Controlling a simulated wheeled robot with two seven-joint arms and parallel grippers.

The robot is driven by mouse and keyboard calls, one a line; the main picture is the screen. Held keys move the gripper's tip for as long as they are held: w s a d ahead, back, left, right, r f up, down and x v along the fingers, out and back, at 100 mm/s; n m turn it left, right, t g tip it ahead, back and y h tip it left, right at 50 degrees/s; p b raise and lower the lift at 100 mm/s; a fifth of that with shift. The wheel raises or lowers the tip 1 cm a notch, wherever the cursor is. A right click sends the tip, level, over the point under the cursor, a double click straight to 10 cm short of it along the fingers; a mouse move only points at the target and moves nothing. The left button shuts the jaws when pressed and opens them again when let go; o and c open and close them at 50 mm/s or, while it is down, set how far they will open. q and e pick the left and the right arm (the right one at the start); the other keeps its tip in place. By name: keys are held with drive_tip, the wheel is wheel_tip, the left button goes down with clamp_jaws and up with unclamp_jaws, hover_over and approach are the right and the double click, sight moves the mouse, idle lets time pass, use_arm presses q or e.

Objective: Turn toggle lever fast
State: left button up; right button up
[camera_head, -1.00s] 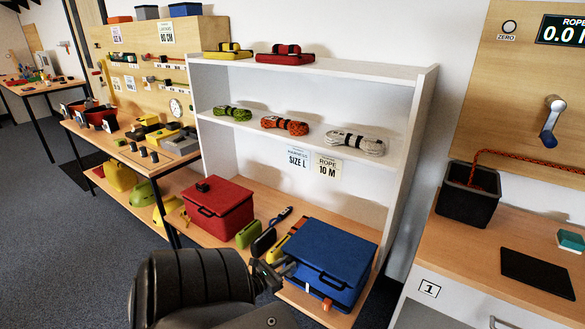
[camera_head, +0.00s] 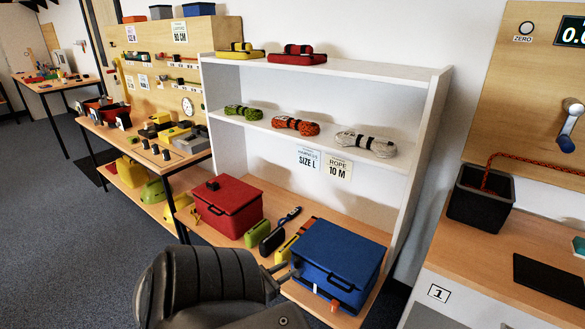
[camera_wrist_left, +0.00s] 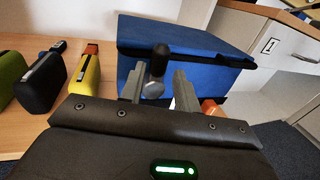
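In the left wrist view a short dark lever with a rounded black end (camera_wrist_left: 159,60) and a grey base stands between the fingers of my left gripper (camera_wrist_left: 160,88). I cannot tell whether this is the toggle lever. The fingers are apart, with slim gaps beside it and no clear contact. In the head view my left gripper (camera_head: 279,276) is at the left front corner of the blue box (camera_head: 340,255), its tips partly hidden by my arm. A crank-like lever with a blue grip (camera_head: 569,132) is on the wooden panel at right. My right gripper is not in view.
A red box (camera_head: 228,207) and green, black and yellow cases (camera_head: 257,233) stand left of the blue box. The white shelf (camera_head: 408,150) with rope coils rises behind. A black bin (camera_head: 480,200) stands on the right counter. An orange piece (camera_wrist_left: 210,108) lies near the right finger.

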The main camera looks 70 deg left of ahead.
use_arm(q)
drive_tip(key=v, duration=0.6)
drive_tip(key=shift+s, duration=0.35)
idle(0.3)
